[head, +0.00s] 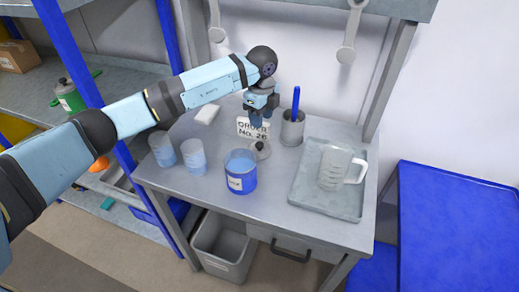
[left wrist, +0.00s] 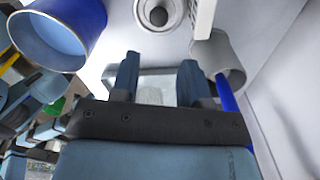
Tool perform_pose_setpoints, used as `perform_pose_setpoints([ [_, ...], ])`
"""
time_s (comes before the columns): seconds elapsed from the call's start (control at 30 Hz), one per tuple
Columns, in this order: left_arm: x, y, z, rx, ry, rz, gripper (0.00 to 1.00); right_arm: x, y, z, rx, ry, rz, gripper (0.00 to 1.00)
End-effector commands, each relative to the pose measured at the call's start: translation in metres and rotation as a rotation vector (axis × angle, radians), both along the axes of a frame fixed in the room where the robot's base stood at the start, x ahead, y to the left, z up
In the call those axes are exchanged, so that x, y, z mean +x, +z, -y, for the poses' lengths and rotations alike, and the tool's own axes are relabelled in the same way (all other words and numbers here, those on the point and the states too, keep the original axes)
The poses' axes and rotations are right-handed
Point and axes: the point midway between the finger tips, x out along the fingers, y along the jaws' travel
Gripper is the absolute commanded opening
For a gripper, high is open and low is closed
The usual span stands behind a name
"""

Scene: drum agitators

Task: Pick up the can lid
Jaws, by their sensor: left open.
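The can lid (head: 260,150) is a small grey disc with a dark knob, flat on the grey table just behind and right of the blue can (head: 240,172). In the left wrist view the lid (left wrist: 150,22) shows at the top centre, beyond the fingertips. My left gripper (head: 262,119) points down above the table, behind the lid and apart from it. In the left wrist view its two fingers (left wrist: 160,80) are spread with nothing between them. The blue can, with a white label, is open and shows blue inside. My right gripper is not in view.
A grey cup (head: 292,131) with a blue rod stands right of my left gripper. An order sign (head: 246,127) stands close behind the lid. Two clear cups of blue liquid (head: 194,160) stand at left. A tray (head: 299,191) with a measuring jug (head: 333,170) is at right.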

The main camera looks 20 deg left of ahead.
Motion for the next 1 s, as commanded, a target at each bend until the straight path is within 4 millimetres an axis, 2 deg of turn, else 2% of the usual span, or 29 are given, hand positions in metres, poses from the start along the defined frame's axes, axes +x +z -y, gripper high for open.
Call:
perform_pose_setpoints([
  [0.1,-0.001,-0.025,0.001,-0.002,-0.002,-0.004,0.41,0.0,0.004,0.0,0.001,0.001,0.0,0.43],
  [0.23,-0.001,-0.044,0.001,-0.003,-0.002,-0.002,0.41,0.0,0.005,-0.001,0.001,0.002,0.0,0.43],
  [0.53,-0.001,-0.063,0.0,-0.005,-0.004,-0.001,0.41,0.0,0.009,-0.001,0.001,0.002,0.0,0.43],
  [0.8,-0.003,-0.102,-0.002,-0.006,-0.003,-0.002,0.41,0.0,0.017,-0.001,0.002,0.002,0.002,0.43],
  [1.0,-0.002,-0.107,-0.002,-0.007,-0.005,0.001,0.41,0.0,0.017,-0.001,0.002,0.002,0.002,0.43],
])
